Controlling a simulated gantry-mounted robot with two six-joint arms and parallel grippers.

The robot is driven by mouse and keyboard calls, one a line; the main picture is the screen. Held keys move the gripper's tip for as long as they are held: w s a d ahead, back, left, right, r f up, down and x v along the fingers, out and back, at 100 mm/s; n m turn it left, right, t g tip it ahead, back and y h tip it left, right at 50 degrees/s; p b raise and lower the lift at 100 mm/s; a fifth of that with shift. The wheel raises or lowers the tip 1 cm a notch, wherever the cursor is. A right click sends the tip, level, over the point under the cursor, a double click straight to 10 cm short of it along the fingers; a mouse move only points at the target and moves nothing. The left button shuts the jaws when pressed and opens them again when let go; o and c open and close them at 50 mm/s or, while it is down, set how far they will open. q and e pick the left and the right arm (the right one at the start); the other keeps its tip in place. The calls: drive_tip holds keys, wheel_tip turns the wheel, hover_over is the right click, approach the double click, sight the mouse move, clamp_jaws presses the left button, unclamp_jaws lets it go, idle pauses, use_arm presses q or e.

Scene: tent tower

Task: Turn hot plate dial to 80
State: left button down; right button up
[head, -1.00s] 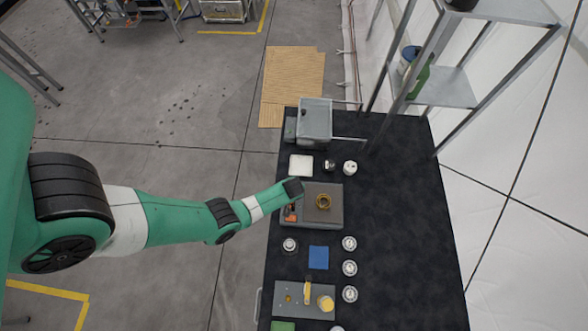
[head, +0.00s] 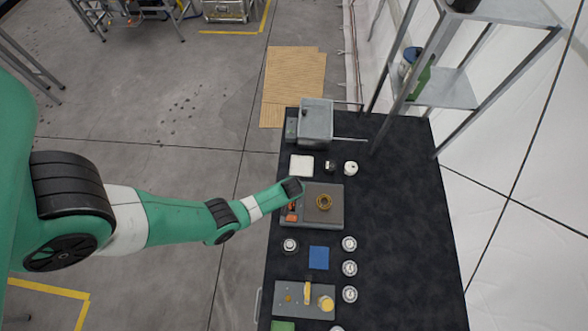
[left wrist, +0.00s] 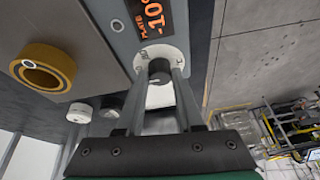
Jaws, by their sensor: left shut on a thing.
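My left gripper (left wrist: 160,76) is shut on the dial, a finger on each side. In the head view its wrist hides the dial. My right gripper is not in view.
A grey box-shaped device (head: 315,118) and a white square dish (head: 301,166) stand behind the hot plate. A blue pad (head: 319,258), several round tins (head: 349,244) and a grey tray (head: 290,285) lie in front. The table's right side is clear. A metal shelf (head: 450,90) stands at the back right.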

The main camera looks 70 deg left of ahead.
use_arm(q)
drive_tip(key=m+t, duration=0.1)
drive_tip(key=m, duration=0.1)
drive_tip(key=shift+s+m+h+p, duration=0.15)
drive_tip(key=shift+m+h+p, duration=0.15)
drive_tip(key=shift+m+p, duration=0.1)
drive_tip(key=m, duration=0.2)
drive_tip(key=shift+a+m+t+h, duration=0.1)
drive_tip(key=shift+m+t+h, duration=0.2)
drive_tip(key=shift+t+h, duration=0.1)
drive_tip(key=m+h, duration=0.1)
drive_tip(key=m, duration=0.1)
drive_tip(key=shift+a+m, duration=0.1)
drive_tip(key=shift+m, duration=0.2)
drive_tip(key=shift+s+m+t+h+b, duration=0.1)
drive_tip(key=shift+m+t+h+b, duration=0.4)
drive_tip(key=shift+m, duration=1.1)
drive_tip(key=c, duration=0.5)
unclamp_jaws()
drive_tip(key=shift+c, duration=0.2)
